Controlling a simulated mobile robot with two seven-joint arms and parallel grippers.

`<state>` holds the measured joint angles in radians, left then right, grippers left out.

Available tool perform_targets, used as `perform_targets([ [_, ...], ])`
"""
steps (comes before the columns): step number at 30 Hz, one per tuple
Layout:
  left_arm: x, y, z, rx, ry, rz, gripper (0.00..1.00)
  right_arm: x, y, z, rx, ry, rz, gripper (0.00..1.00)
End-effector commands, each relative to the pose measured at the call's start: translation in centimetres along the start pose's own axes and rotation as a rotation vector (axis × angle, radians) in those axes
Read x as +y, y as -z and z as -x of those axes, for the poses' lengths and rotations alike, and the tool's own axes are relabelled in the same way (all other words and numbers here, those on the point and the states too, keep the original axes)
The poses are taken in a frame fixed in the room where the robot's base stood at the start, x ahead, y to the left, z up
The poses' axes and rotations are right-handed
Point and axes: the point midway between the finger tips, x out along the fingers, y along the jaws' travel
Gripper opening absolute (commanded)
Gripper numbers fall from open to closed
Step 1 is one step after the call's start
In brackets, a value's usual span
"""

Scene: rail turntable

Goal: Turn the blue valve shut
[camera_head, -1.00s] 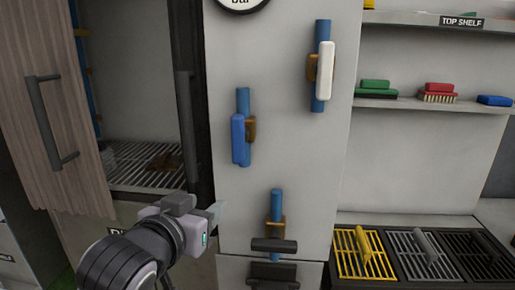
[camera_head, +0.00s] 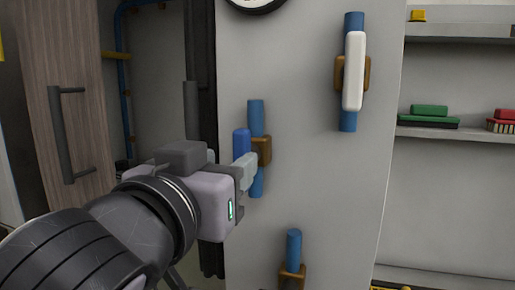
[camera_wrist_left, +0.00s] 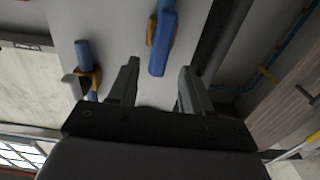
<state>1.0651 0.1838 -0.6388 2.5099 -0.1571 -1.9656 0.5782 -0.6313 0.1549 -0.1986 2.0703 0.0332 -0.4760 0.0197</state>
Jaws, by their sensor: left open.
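The blue valve handle (camera_head: 241,145) stands upright, along a blue vertical pipe (camera_head: 256,180) with a brass body (camera_head: 263,150), on the grey panel. My left gripper (camera_head: 246,168) is at the handle's lower part and hides it there in the head view. In the left wrist view the gripper (camera_wrist_left: 158,66) is open, and the blue handle (camera_wrist_left: 163,42) shows in the gap between its fingers, toward the fingertips. I cannot tell whether a finger touches it. My right gripper is not in view.
A white-handled valve (camera_head: 353,72) is up to the right on the same panel. Another pipe (camera_head: 293,250) with a brass body is below. A wooden door (camera_head: 80,110) stands open at the left. Shelves (camera_head: 450,133) with brushes are at the right.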

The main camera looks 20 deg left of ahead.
Motion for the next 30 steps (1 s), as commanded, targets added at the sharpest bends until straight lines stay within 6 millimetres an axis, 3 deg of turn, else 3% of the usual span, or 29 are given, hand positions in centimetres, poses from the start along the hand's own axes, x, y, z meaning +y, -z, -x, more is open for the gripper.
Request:
perform_targets([
  [11,-0.2,0.1,-1.8,-0.014,0.0,-0.005,0.49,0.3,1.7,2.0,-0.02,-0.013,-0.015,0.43],
  [17,-0.2,-0.1,-4.3,-0.016,0.0,-0.002,0.49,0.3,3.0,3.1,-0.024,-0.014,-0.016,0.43],
  [22,-0.1,-0.5,-6.0,-0.013,-0.003,-0.001,0.49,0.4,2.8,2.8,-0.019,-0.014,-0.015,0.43],
  [30,-0.1,-0.4,-6.5,-0.012,-0.004,0.001,0.49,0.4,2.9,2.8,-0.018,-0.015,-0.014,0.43],
])
